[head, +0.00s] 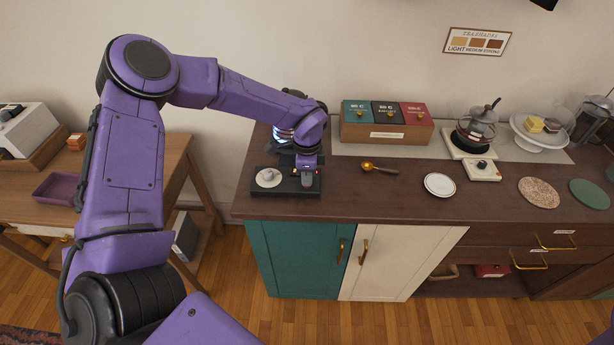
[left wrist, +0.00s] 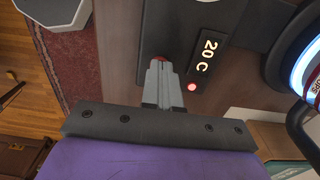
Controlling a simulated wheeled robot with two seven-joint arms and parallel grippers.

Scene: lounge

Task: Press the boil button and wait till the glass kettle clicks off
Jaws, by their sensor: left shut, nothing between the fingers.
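The glass kettle (head: 284,134) stands at the back of the left end of the counter, mostly hidden behind my left arm. Its blue-lit ring also shows at the right edge of the left wrist view (left wrist: 304,62). In front of it is a dark base panel (head: 262,187). In the left wrist view its display (left wrist: 207,55) reads 20 C, with a red light (left wrist: 192,87) beside it. My left gripper (head: 307,181) is shut and empty, pointing down over the panel. A little red shows at its fingertips (left wrist: 160,62); they hide most of what is there, and contact cannot be told.
A pale round disc (head: 268,178) with a small knob lies on the panel's left. A tea box (head: 386,131), brass scoop (head: 379,168), white saucer (head: 440,185) and glass teapot (head: 476,131) stand to the right. A wooden side table (head: 177,160) is at left.

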